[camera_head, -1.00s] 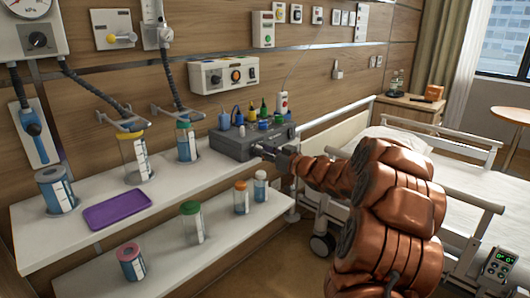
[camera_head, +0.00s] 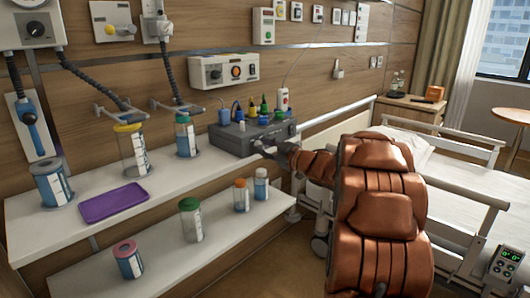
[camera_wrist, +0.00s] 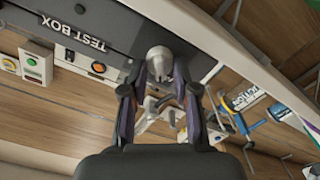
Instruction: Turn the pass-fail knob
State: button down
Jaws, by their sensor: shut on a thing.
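The test box (camera_head: 232,143) is a dark grey case at the right end of the upper white shelf. It also shows in the wrist view (camera_wrist: 112,22), with the words TEST BOX reading tilted. A rounded grey knob (camera_wrist: 159,60) sits on the face of the box. My gripper (camera_wrist: 160,76) is shut on this knob, one finger on each side. In the head view my gripper (camera_head: 268,151) is at the front face of the box, and the knob is hard to make out there. I cannot read any pass-fail marking.
Several coloured plugs (camera_head: 265,105) stand on top of the box. Lidded jars, such as a green-topped one (camera_head: 185,138), and a purple tray (camera_head: 114,202) stand on the shelves to the left. The bed rail (camera_head: 455,180) is close to my arm's right.

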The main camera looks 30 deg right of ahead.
jog(key=shift+a+f+n+b, duration=0.1)
jog(key=shift+n+b, duration=0.55)
jog(key=shift+n, duration=0.55)
jog(key=c, duration=0.9)
grip_release()
jog(key=v, duration=1.2)
